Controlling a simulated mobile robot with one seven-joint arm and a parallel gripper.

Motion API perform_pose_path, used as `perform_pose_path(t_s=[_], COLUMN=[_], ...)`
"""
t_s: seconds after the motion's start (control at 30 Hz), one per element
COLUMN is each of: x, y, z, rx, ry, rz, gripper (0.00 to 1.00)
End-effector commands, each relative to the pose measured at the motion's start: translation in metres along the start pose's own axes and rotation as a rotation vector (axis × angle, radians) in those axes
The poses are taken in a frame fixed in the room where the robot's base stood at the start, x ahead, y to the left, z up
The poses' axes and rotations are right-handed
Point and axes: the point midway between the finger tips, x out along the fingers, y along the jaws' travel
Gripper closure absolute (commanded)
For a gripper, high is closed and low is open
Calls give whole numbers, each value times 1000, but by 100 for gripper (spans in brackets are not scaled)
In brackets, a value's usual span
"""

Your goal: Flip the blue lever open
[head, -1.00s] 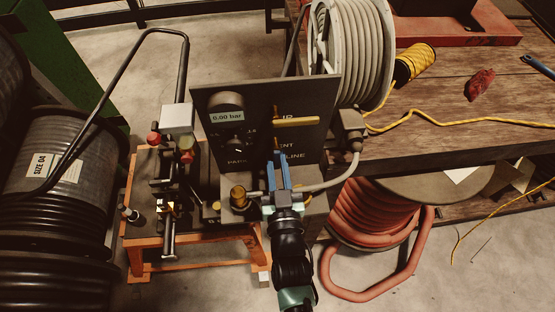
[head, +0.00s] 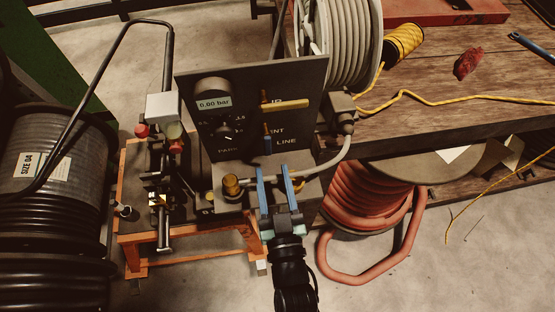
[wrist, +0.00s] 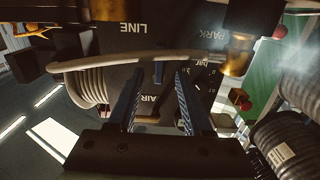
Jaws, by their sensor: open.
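The blue lever (head: 267,143) is a small upright handle on the front of the dark panel (head: 235,150), below the yellow lever. In the wrist view it seems to show as a small bluish piece (wrist: 158,72) between the fingertips, partly hidden by a grey hose. My gripper (head: 273,168) has two long blue fingers. They are spread apart with nothing between them, and their tips are just below the lever in the head view. The fingers also show in the wrist view (wrist: 160,75), pointing at the panel. I cannot tell how far the tips are from the lever.
A yellow lever (head: 285,104) lies level above the blue one. A grey hose (head: 335,158) curves close to the right finger. A brass knob (head: 232,185) stands left of the fingers. A gauge display (head: 213,103), hose reels and a wooden bench (head: 440,120) surround the panel.

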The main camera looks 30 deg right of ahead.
Motion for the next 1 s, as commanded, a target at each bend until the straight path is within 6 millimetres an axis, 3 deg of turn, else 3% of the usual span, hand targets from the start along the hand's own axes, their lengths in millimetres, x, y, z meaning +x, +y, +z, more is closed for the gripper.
perform_pose_path(t_s=[0.2,0.4,1.0], x=[-37,-54,-57], y=[0,0,0], z=[2,0,0], rx=[0,0,1], ry=[-2,0,1], rz=[0,-1,-1], gripper=[50,50,50])
